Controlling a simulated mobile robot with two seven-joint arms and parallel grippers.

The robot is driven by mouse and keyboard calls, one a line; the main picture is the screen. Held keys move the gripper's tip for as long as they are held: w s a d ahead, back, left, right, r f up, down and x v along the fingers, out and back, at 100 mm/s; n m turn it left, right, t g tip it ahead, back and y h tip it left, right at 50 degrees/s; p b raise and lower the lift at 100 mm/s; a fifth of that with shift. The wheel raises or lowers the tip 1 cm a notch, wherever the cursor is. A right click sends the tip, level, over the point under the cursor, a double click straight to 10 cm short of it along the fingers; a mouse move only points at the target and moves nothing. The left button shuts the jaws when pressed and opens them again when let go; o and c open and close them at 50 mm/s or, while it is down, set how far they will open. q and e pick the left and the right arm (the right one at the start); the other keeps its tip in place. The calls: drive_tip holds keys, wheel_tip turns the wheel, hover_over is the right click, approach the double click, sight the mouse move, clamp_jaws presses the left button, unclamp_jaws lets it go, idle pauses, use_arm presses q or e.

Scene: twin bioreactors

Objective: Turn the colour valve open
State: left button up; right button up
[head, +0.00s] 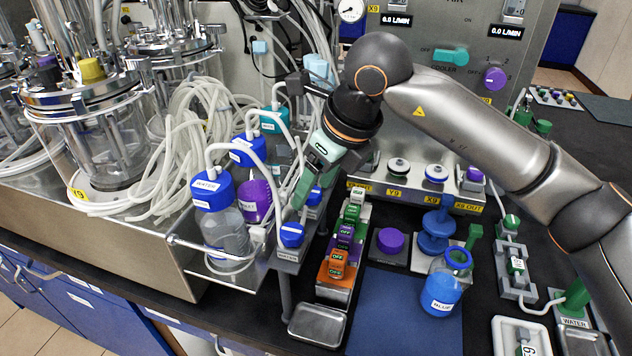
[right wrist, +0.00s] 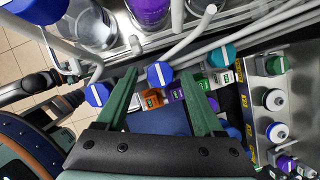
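A row of valves with round knobs stands in front of the capped bottles. The blue front knob (head: 291,235) has a label reading WATER. Behind it is a second blue knob (head: 315,196), whose label I cannot read; it also shows in the right wrist view (right wrist: 160,75). A teal knob (right wrist: 222,57) lies beyond it. I cannot tell from the labels which is the colour valve. My right gripper (head: 306,192) is open. In the right wrist view its fingers stand on either side of the second blue knob, with gaps visible.
A blue-capped water bottle (head: 221,222) and a purple bottle (head: 254,199) stand left of the valves. Orange, purple and green switches (head: 337,263) are on the right. A metal tray (head: 317,326) lies in front. A blue mat (head: 405,315) offers free room.

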clamp_jaws()
idle(0.3)
idle(0.4)
drive_tip(key=n, duration=0.1)
drive_tip(key=n+g, duration=0.1)
drive_tip(key=n, duration=0.1)
drive_tip(key=shift+w+d+y, duration=0.1)
drive_tip(key=shift+w+y, duration=0.1)
drive_tip(key=shift+y, duration=0.2)
drive_tip(key=n+g, duration=0.1)
drive_tip(key=n, duration=0.1)
drive_tip(key=n+p, duration=0.1)
drive_tip(key=n, duration=0.1)
drive_tip(key=shift+w+r+n+g+p, duration=0.2)
drive_tip(key=shift+n+g+p, duration=0.1)
drive_tip(key=shift+g, duration=0.1)
drive_tip(key=n+g+p, duration=0.1)
drive_tip(key=n, duration=0.1)
drive_tip(key=n+g+p, duration=0.1)
drive_tip(key=n, duration=0.2)
drive_tip(key=shift+w+p, duration=0.2)
drive_tip(key=shift+p, duration=0.15)
drive_tip(key=n+p, duration=0.1)
drive_tip(key=n, duration=0.1)
drive_tip(key=n+g+h+p, duration=0.1)
drive_tip(key=n, duration=0.2)
drive_tip(key=shift+w+a+f+g, duration=0.1)
drive_tip(key=shift+w+a+g, duration=0.1)
drive_tip(key=shift+g, duration=0.1)
drive_tip(key=shift+n, duration=0.3)
